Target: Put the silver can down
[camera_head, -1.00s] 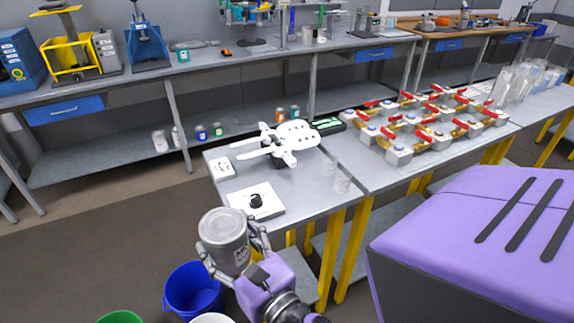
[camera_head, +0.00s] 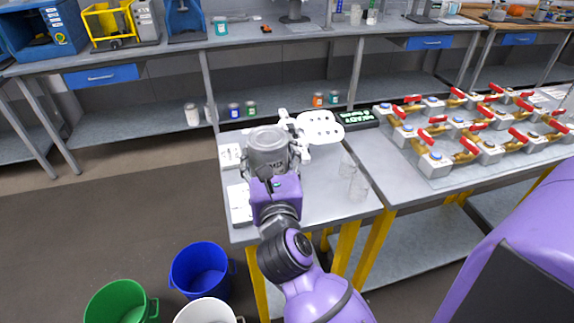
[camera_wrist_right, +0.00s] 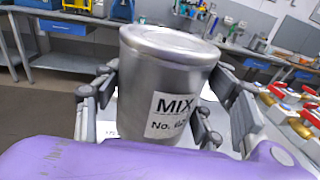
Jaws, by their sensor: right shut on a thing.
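The silver can (camera_head: 268,147) is upright in my right gripper (camera_head: 272,156), above the small grey table (camera_head: 315,200). In the right wrist view the can (camera_wrist_right: 165,75) stands between the fingers and shows a white label reading "MIX". The fingers grip it from both sides, and the purple wrist hides its base. In the head view the can and gripper hide much of a white agitator (camera_head: 321,127) behind them. I cannot tell whether the can touches anything below. My left gripper is not in view.
A white control box (camera_head: 239,204) is partly hidden behind my arm. Clear glassware (camera_head: 357,184) stands at the table's right side. Valve assemblies (camera_head: 465,125) cover the adjoining table. Blue (camera_head: 199,270), green (camera_head: 118,302) and white (camera_head: 206,311) buckets stand on the floor.

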